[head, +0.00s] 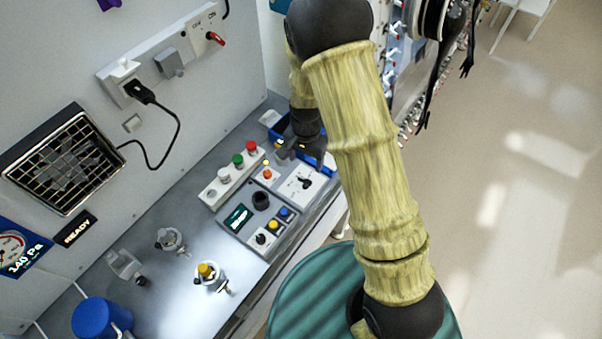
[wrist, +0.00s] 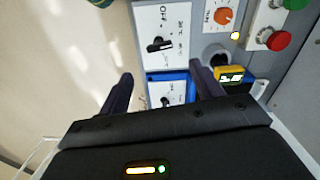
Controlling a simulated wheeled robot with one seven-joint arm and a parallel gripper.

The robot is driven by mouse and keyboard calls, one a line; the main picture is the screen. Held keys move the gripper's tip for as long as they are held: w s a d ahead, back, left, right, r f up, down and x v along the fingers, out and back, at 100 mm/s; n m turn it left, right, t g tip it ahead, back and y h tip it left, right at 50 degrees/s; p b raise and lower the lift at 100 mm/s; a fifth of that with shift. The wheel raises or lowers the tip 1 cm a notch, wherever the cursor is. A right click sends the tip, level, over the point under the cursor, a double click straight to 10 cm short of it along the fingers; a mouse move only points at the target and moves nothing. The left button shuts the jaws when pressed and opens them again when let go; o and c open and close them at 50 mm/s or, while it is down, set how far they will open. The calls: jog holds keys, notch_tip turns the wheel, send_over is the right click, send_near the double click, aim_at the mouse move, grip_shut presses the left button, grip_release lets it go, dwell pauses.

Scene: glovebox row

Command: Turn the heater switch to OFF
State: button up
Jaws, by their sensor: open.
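A white panel with a black rotary knob (wrist: 159,45) and a printed "OFF" lies on the bench in the wrist view; its knob (head: 306,183) also shows in the head view. The knob's long axis lies roughly across the wrist picture. No readable label names the heater. A smaller black knob (wrist: 166,101) sits on a blue-framed panel (wrist: 168,76), seen between my fingers. My gripper (wrist: 165,84) is open and empty above these panels, with no visible contact. In the head view my gripper (head: 286,150) is small and partly hidden by my arm.
A yellow meter (wrist: 230,73), an orange knob (wrist: 224,16) and a red button (wrist: 278,40) stand beside the panels. A heater-like grille (head: 62,160) hangs on the wall, its cord running to a wall socket strip with a red-handled switch (head: 215,38).

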aim_at(305, 181)
notch_tip(305, 181, down, 9)
jog(key=p, duration=0.2)
jog(key=shift+f+p, duration=0.1)
jog(key=shift+p, duration=0.2)
jog(key=shift+c, duration=0.3)
